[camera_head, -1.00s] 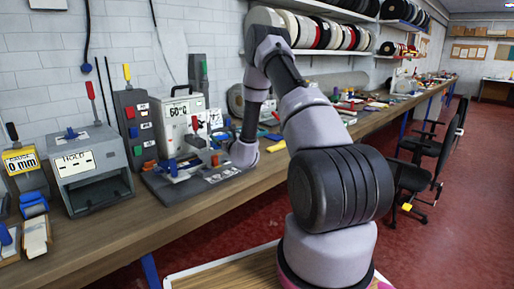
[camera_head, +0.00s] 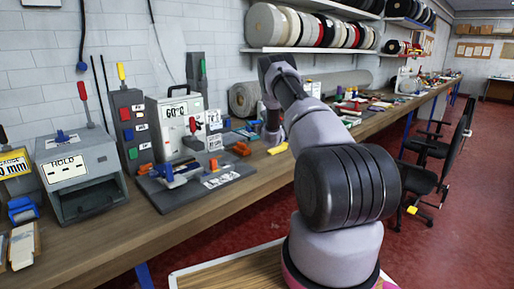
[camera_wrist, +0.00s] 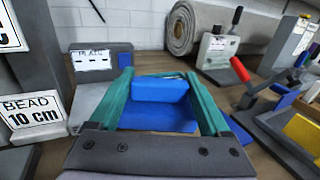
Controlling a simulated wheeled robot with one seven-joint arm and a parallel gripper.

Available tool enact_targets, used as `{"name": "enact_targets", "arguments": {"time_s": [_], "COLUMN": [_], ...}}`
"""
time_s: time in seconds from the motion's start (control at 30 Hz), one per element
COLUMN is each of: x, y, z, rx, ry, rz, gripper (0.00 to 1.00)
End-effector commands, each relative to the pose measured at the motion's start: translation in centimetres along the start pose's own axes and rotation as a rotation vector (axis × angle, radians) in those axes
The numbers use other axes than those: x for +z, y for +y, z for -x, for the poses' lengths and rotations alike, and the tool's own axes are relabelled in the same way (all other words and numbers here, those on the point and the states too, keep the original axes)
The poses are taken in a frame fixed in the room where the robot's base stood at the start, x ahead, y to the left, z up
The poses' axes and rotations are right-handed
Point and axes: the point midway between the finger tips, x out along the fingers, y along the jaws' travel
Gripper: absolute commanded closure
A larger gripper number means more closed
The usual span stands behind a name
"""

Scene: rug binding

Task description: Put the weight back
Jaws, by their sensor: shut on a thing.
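My gripper (camera_wrist: 159,76), with two teal fingers, is shut on a blue block (camera_wrist: 160,91) in the wrist view. The block is likely the weight; no marking on it is legible. Its underside and what lies directly below it are hidden. A grey stand with a white label (camera_wrist: 92,60) is just beyond and to the left of the fingers. In the head view my arm reaches over the bench and its end is low near the back, with the fingers and block not distinguishable there.
The wooden bench (camera_head: 150,235) runs along the wall. A grey baseplate (camera_head: 225,180) with blue and orange parts, a 60°C box (camera_head: 182,118) and a HOLD box (camera_head: 85,185) stand on it.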

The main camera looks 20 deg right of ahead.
Motion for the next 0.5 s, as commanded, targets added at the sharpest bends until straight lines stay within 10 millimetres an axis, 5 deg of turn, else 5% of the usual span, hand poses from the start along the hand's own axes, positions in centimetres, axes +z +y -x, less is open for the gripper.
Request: {"name": "enact_targets", "arguments": {"time_s": [0.5], "x": [-5.7], "y": [-0.5], "z": [-0.5], "rx": [-0.004], "ry": [-0.005], "rz": [0.001], "gripper": [1.0]}}
